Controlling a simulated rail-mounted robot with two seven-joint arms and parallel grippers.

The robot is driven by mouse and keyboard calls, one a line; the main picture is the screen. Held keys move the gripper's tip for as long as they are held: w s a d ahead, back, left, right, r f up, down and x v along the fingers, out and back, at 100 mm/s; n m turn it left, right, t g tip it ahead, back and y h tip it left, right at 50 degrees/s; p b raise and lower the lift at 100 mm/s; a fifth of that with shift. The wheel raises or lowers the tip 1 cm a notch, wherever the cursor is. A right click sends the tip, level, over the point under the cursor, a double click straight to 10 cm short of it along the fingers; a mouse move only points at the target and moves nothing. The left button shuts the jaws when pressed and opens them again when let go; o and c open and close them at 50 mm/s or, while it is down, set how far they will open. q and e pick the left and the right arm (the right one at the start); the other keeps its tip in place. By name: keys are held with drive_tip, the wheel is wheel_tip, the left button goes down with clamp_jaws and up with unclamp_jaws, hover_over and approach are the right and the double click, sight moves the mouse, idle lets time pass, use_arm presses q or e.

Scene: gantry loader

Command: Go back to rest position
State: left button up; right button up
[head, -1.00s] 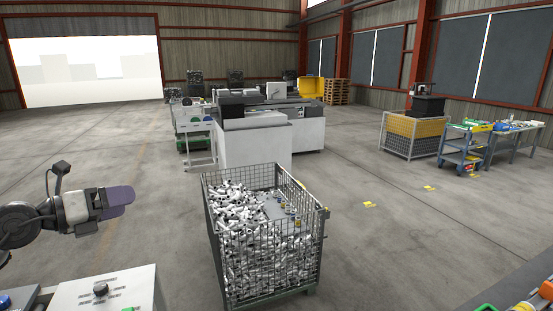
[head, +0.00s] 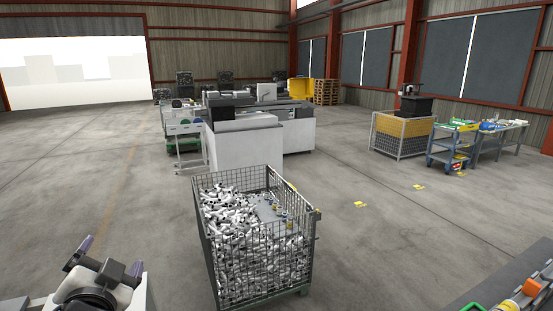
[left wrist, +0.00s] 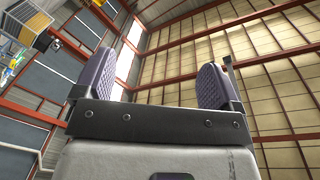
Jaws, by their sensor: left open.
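My left gripper (head: 112,257) is at the bottom left of the head view, low and close to me. Its two purple fingers stand apart with nothing between them. In the left wrist view, the same gripper (left wrist: 155,82) shows its padded fingers spread wide and empty, with the hall's roof and wall behind them. It is to the left of the wire mesh crate and apart from it. My right gripper is not in view.
The wire mesh crate (head: 205,245), full of grey-white parts, stands ahead on the floor. A white machine (head: 245,147) is behind it. A surface with orange items (head: 534,287) is at the bottom right. Open floor (head: 400,250) lies right of the crate.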

use_arm(q)
drive_tip(key=s+d+f+g+h+p, duration=0.1)
drive_tip(key=s+d+f+g+h, duration=0.3)
drive_tip(key=f, duration=0.6)
drive_tip(key=s+d+f+g+h+p, duration=0.2)
drive_tip(key=s+d+f, duration=0.3)
drive_tip(key=f, duration=0.6)
drive_tip(key=s+d+f+n+g+p, duration=0.1)
drive_tip(key=s+f+g, duration=0.2)
drive_tip(key=s+f, duration=0.5)
drive_tip(key=s+d+f+n+g+p, duration=0.1)
drive_tip(key=s+f+g, duration=0.3)
drive_tip(key=s+f, duration=0.4)
drive_tip(key=s, duration=0.6)
drive_tip(key=shift+s+f+n+h, duration=0.2)
drive_tip(key=shift+s+n+h, duration=0.1)
drive_tip(key=shift+h, duration=0.1)
